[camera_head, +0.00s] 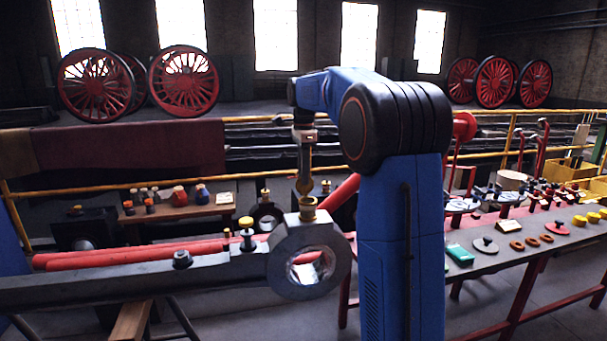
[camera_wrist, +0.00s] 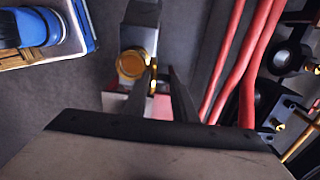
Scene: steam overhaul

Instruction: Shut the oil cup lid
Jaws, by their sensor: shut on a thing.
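The oil cup (camera_head: 308,214) is a small brass cup on top of the grey ring-shaped end of a long steel rod (camera_head: 283,262). My gripper (camera_head: 305,192) points down right over the cup, its narrow fingers close together at the brass lid. In the wrist view the brass cup (camera_wrist: 132,64) shows just left of my gripper's dark fingertips (camera_wrist: 160,76). My gripper is shut on the lid, but the fingers hide most of it, and its exact tilt cannot be told.
A second fitting with a yellow knob (camera_head: 246,226) stands on the rod to the left. Red pipes (camera_head: 130,250) run behind the rod. A long bench (camera_head: 530,268) with many small parts stands at the right. Yellow railings (camera_head: 270,118) cross behind.

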